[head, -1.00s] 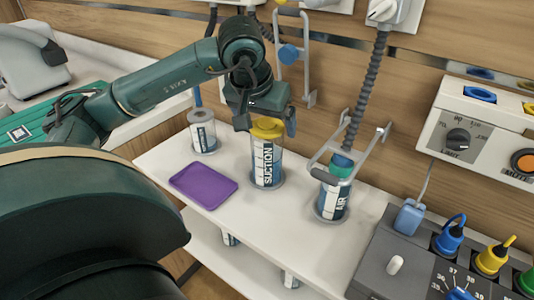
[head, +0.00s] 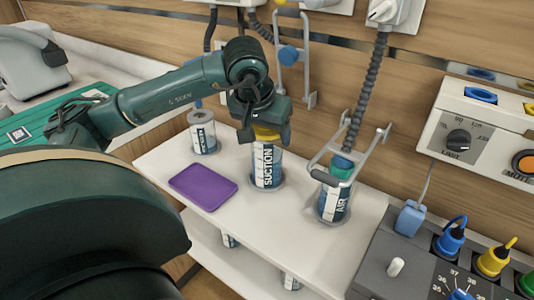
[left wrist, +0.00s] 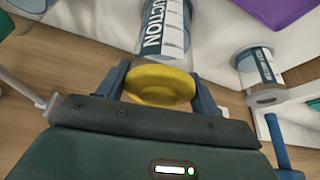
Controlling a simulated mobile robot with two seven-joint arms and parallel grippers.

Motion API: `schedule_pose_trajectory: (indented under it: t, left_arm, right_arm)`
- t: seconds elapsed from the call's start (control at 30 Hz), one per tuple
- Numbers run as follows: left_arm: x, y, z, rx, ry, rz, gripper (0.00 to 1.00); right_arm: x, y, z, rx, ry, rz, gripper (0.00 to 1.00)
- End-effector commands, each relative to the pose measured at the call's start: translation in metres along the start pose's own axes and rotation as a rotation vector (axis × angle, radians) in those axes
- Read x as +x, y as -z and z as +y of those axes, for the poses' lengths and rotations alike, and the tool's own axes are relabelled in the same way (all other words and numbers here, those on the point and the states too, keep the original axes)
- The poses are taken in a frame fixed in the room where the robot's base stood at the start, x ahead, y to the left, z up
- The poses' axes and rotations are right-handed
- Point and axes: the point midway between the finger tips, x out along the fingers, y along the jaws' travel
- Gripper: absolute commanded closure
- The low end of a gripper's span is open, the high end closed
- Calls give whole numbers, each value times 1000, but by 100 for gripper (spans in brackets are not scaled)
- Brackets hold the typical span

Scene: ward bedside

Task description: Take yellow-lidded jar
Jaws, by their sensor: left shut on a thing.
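The yellow-lidded jar (head: 267,169) is a clear cylinder with a blue and white SUCTION label. It stands upright on the white shelf in the head view. Its yellow lid (left wrist: 160,85) shows between my fingers in the left wrist view. My left gripper (head: 263,128) comes down from above and is shut on the jar at the lid, with one finger on each side. In the head view the gripper hides most of the lid. My right gripper is not in view.
An AIR jar (head: 334,203) with a green lid stands to the right under a metal bracket and hose. A grey-topped jar (head: 203,136) stands to the left. A purple tray (head: 203,187) lies in front. A control box (head: 440,260) is at the lower right.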

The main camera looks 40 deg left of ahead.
Motion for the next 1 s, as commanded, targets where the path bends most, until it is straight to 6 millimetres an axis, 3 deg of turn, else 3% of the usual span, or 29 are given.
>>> schedule_pose_trajectory:
  t: [0.43,0.77,1.0]
  left_arm:
    - [0,0,0,-1,0,1,87]
    - [-6,4,0,-2,-1,5,87]
    - [-39,19,0,-4,-4,9,87]
  right_arm:
    - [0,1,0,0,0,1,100]
    - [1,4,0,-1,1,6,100]
    - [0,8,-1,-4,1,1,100]
